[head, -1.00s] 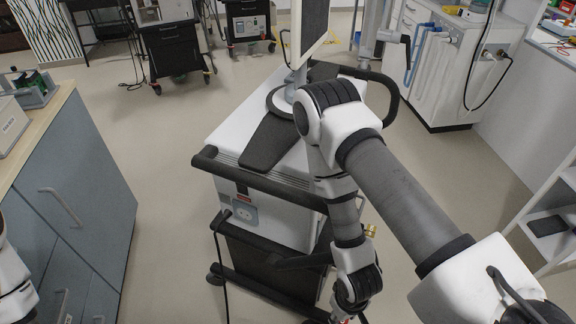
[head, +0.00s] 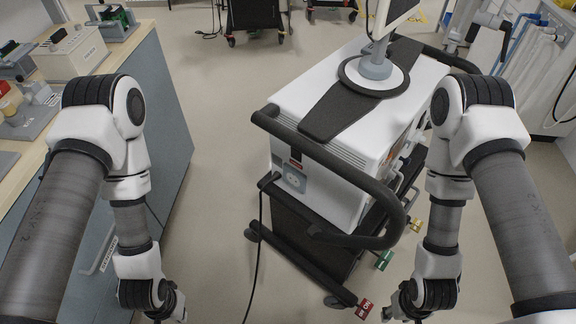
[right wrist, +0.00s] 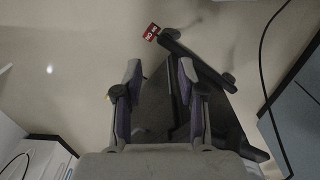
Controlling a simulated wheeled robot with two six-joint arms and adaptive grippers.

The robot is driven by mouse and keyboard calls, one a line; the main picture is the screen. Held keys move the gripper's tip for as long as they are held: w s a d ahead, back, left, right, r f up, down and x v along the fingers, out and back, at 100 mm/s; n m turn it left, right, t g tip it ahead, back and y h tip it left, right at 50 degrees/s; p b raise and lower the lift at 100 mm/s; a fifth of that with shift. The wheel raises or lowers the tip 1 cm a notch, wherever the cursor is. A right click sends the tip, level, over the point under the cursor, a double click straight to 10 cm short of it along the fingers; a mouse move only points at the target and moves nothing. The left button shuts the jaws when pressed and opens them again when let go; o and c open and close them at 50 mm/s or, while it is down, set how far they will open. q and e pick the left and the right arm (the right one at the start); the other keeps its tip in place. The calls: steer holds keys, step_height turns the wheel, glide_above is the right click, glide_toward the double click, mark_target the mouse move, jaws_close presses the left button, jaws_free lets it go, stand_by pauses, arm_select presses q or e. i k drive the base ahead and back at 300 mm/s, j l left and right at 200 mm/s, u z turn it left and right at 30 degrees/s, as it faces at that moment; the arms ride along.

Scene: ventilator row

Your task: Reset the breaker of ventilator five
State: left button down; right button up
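A white ventilator (head: 345,110) on a dark wheeled cart stands in the middle of the head view. A grey-blue plate with a round socket (head: 292,178) is on its near face, with a small red mark (head: 296,163) above it. I cannot make out a breaker or the ventilator's number. My right gripper (head: 405,308) hangs low to the right of the cart. In the right wrist view its fingers (right wrist: 160,80) are apart and empty, pointing toward the floor and a dark cart base. My left gripper (head: 168,312) hangs low left of the cart, its fingers unclear at the picture's edge.
A black handle bar (head: 340,172) rings the ventilator's near end. Red (head: 364,308), green (head: 384,260) and yellow (head: 416,226) tags sit along the cart's right side. A black cable (head: 260,240) hangs in front. A counter (head: 150,75) stands left; floor between is clear.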

mark_target(295, 154)
steer(key=k+j+z, duration=0.1)
steer(key=j, duration=0.35)
steer(key=k+j+z, duration=0.1)
steer(key=k+j, duration=0.2)
steer(key=k+j+z, duration=0.1)
steer(key=k+j, duration=0.15)
steer(key=j, duration=0.25)
